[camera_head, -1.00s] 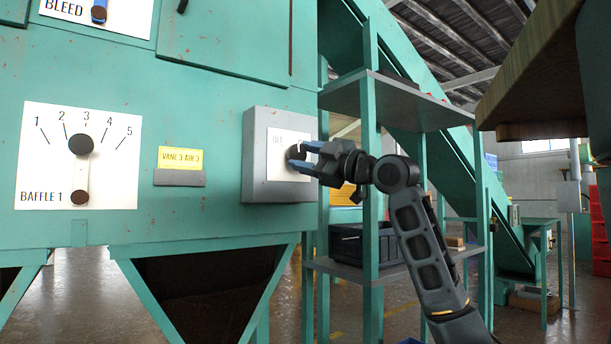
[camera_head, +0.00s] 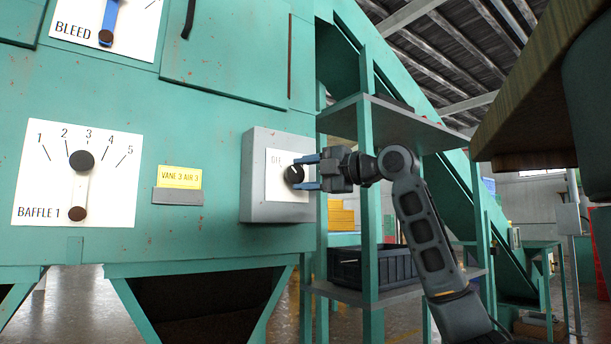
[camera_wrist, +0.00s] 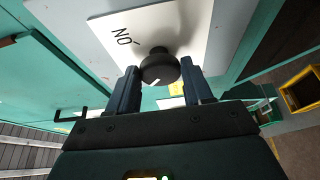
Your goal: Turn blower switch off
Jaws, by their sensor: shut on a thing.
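The blower switch is a round black knob (camera_head: 294,174) on a white plate inside a grey box (camera_head: 257,203) fixed to the green machine. Partly legible lettering, seemingly OFF, shows at the plate's upper left. In the wrist view, the knob (camera_wrist: 160,68) has a white mark on its rim, pointing toward the gripper body, and the word ON stands rotated on the plate. My gripper (camera_head: 306,173) reaches in from the right with its blue fingers on both sides of the knob, shut on it. The fingers (camera_wrist: 162,88) flank the knob in the wrist view.
A BAFFLE 1 panel (camera_head: 48,165) and a yellow VANE 3 AIR 3 label (camera_head: 180,177) are to the left. A green-posted shelf (camera_head: 391,127) with a dark crate (camera_head: 380,266) stands close behind my arm. A wooden-edged overhang (camera_head: 525,90) fills the upper right.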

